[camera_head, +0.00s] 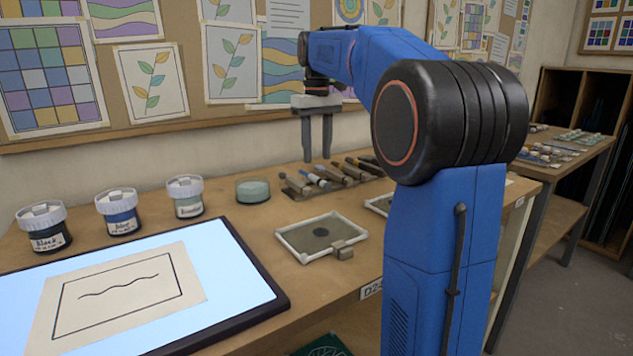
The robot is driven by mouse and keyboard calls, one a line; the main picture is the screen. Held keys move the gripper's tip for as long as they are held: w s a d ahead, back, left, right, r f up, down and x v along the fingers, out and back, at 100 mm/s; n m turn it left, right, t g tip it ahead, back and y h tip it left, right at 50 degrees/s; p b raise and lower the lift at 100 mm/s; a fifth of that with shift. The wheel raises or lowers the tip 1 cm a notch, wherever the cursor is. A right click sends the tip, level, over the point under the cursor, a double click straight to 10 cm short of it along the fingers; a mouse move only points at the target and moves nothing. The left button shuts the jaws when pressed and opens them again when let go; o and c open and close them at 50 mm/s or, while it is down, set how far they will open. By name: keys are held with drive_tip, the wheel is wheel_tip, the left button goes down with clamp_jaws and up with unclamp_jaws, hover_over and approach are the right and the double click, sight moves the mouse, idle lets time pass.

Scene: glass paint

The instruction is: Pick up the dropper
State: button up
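My gripper (317,158) hangs over the back of the workbench with its fingers pointing down. A clear gap shows between its two fingers, and nothing is seen between them. Below the fingertips, a low wooden rack (296,194) holds several thin tools lying side by side. One has a dark rounded end (284,176) at the left, and another has a blue part (314,179). The tools are too small in the view to tell which one is the dropper. The fingertips appear just above the rack's back, apart from the tools.
A lit light table (235,275) with a paper drawing fills the front left. Paint jars labelled Black (45,230) and Blue (118,214), another jar (187,197) and a green round tin (253,190) stand behind it. A framed panel (290,241) lies before the rack.

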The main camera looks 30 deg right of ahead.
sight(317, 177)
drive_tip(key=shift+f, duration=3.1)
drive_tip(key=shift+c, duration=0.3)
clamp_jaws()
